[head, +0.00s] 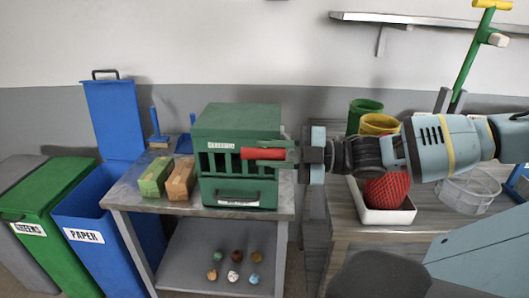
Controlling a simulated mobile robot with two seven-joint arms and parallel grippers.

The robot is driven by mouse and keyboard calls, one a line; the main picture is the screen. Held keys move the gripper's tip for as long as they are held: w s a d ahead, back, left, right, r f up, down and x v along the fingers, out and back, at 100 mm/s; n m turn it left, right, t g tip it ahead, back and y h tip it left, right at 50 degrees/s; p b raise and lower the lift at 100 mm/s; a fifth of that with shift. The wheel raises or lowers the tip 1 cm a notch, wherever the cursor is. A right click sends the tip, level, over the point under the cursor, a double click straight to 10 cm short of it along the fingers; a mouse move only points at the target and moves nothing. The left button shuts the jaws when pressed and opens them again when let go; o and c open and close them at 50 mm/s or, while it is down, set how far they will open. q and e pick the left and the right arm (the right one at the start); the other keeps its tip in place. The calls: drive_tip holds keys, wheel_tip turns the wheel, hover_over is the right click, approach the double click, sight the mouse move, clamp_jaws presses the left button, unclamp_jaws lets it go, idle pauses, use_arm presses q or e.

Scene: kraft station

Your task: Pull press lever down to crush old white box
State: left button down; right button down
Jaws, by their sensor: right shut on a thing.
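The green press (236,120) stands on the grey metal table, with barred openings in its front and a handled, labelled drawer below. Its red lever (263,154) sticks out level across the right half of the front. My right gripper (291,153) comes in from the right and is shut on the lever at its right end. The fingertips are small and partly hidden at the press's side. I see no white box; the dark inside of the press is hard to make out. My left gripper is not in view.
Two small boxes, green-tan (155,177) and brown (181,179), stand left of the press. Blue paper bin (95,225) and green bin (50,215) stand further left. Several small balls lie on the lower shelf (190,265). A white tray (388,216) with a red mesh item sits right.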

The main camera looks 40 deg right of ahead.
drive_tip(key=shift+s+a+f, duration=0.15)
drive_tip(key=shift+f, duration=0.35)
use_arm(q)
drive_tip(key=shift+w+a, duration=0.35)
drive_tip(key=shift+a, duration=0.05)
use_arm(e)
drive_tip(key=shift+a+f, duration=0.1)
drive_tip(key=shift+f, duration=0.1)
drive_tip(key=c, duration=1.5)
unclamp_jaws()
drive_tip(key=shift+s, duration=0.1)
drive_tip(key=o, duration=0.3)
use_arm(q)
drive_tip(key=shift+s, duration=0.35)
use_arm(e)
drive_tip(key=shift+r, duration=0.15)
